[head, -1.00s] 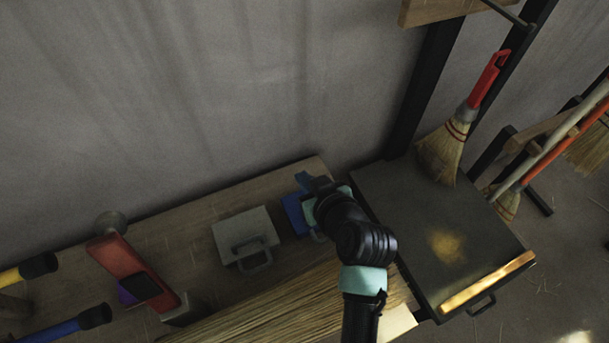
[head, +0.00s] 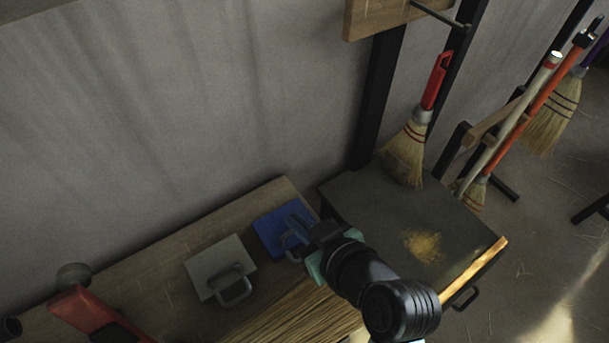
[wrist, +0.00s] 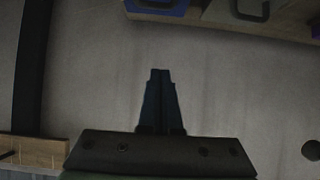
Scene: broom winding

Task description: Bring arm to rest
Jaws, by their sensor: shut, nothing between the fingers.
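My gripper (head: 300,228) is at the end of my black and teal arm, which reaches in from the lower right in the head view. It hovers by a blue block with a handle (head: 270,229) at the right end of the wooden bench; the gap between them is hard to judge. In the wrist view the fingers (wrist: 159,92) are together and empty, with the grey wall behind them.
A grey block with a handle (head: 218,262) and a red tool (head: 88,312) are on the bench (head: 150,265). A bundle of straw (head: 285,318) lies below my arm. A dark-topped stand (head: 360,205) and a red-handled broom (head: 405,158) are to the right. More brooms (head: 553,112) lean on a rack beyond.

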